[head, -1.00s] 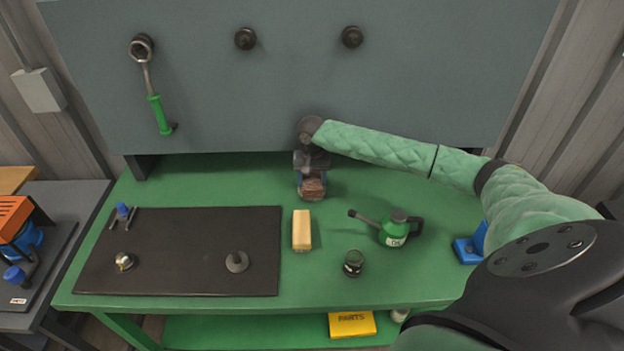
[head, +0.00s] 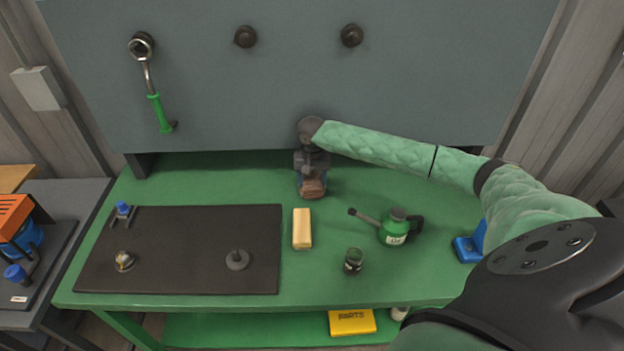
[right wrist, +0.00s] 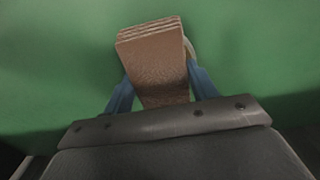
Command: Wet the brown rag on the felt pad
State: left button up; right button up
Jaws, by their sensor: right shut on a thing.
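The brown rag (head: 313,188) is a folded, layered block in my right gripper (head: 312,178), near the back middle of the green bench. The right wrist view shows the rag (right wrist: 155,65) gripped between the two blue fingers of the right gripper (right wrist: 163,90), its layered edge pointing away. A pale curved edge (right wrist: 190,50) shows just behind the rag; most of it is hidden, and I cannot tell whether it is the felt pad or whether the rag touches it. No other thing is clearly the felt pad. My left gripper is not in view.
A dark mat (head: 180,275) with small metal parts covers the bench's left side. A yellow block (head: 302,228), a small dark jar (head: 353,261), a green spouted can (head: 394,228) and a blue object (head: 469,246) stand right of it. A grey panel (head: 290,90) rises behind.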

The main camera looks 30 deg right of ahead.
aim_at(312, 180)
dwell(0.8)
jog(key=shift+s+f+p, duration=0.1)
jog(key=shift+f+p, duration=0.1)
jog(key=shift+p, duration=0.4)
dwell(1.6)
jog(key=shift+r, duration=0.15)
jog(key=shift+r+p, duration=0.2)
jog(key=shift+p, duration=0.15)
notch_tip(312, 180, up, 4)
jog(key=p, duration=0.4)
jog(key=shift+r, duration=0.15)
jog(key=shift+r+p, duration=0.55)
jog(key=shift+r, duration=0.55)
